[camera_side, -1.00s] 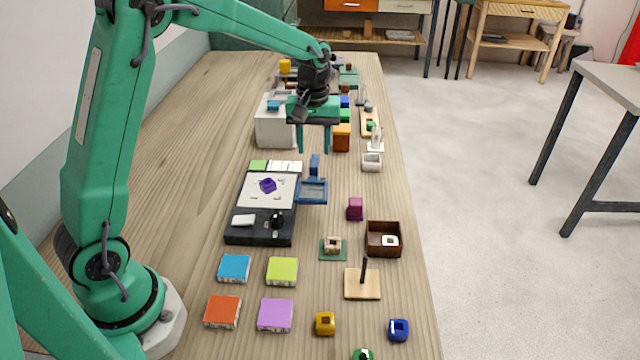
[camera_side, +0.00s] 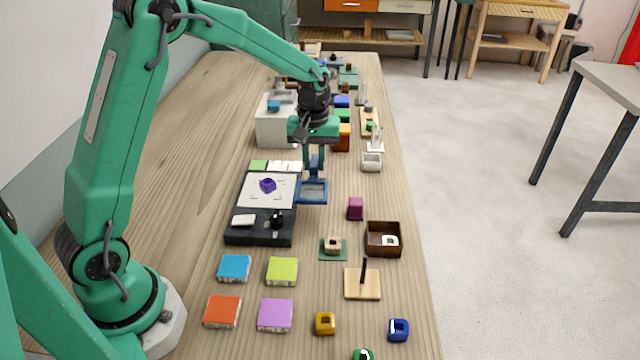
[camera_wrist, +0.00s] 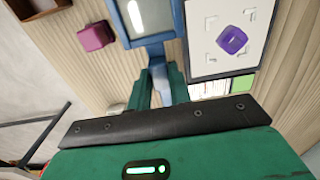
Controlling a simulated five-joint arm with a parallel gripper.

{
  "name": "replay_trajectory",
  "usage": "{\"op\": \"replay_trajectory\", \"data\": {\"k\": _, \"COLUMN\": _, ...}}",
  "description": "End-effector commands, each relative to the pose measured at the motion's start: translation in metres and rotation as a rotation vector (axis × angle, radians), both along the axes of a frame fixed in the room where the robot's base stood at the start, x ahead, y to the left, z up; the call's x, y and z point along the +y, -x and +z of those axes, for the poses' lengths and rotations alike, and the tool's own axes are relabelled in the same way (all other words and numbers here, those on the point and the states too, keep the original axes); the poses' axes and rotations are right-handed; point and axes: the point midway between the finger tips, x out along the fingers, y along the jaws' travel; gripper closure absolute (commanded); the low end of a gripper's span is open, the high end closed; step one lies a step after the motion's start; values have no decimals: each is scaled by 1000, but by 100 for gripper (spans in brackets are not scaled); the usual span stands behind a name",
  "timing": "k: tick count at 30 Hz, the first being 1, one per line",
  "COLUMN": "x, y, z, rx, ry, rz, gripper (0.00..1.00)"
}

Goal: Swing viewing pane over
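The viewing pane (camera_side: 313,191) is a blue frame with a greyish see-through panel, lying to the right of the black viewer (camera_side: 259,230). It also shows in the wrist view (camera_wrist: 148,16). A blue upright handle (camera_wrist: 160,84) stands at its far edge. My gripper (camera_side: 314,168) points down at this handle, with one finger on each side, and looks shut on it. In the wrist view the green fingers (camera_wrist: 160,92) flank the handle closely. The viewer's white plate (camera_side: 284,190) carries a purple piece (camera_side: 267,185) and is uncovered.
Green and white tiles (camera_side: 275,166) lie behind the viewer. A magenta block (camera_side: 355,209), a brown open box (camera_side: 384,228) and a peg on a wooden base (camera_side: 362,282) stand to the right. Coloured square blocks (camera_side: 276,315) lie in front. A white box (camera_side: 274,130) stands behind.

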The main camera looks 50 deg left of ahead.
Motion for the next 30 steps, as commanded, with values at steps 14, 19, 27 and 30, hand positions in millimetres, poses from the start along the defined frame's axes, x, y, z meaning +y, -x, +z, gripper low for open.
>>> {"op": "replay_trajectory", "data": {"k": 14, "x": 2, "y": 2, "z": 0, "rx": 0, "ry": 0, "rz": -39, "gripper": 100}}
{"op": "replay_trajectory", "data": {"k": 19, "x": 5, "y": 5, "z": 0, "rx": 0, "ry": 0, "rz": -110, "gripper": 100}}
{"op": "replay_trajectory", "data": {"k": 27, "x": 16, "y": 12, "z": 1, "rx": 0, "ry": 0, "rz": -304, "gripper": 100}}
{"op": "replay_trajectory", "data": {"k": 30, "x": 21, "y": 14, "z": 1, "rx": 0, "ry": 0, "rz": -393, "gripper": 100}}
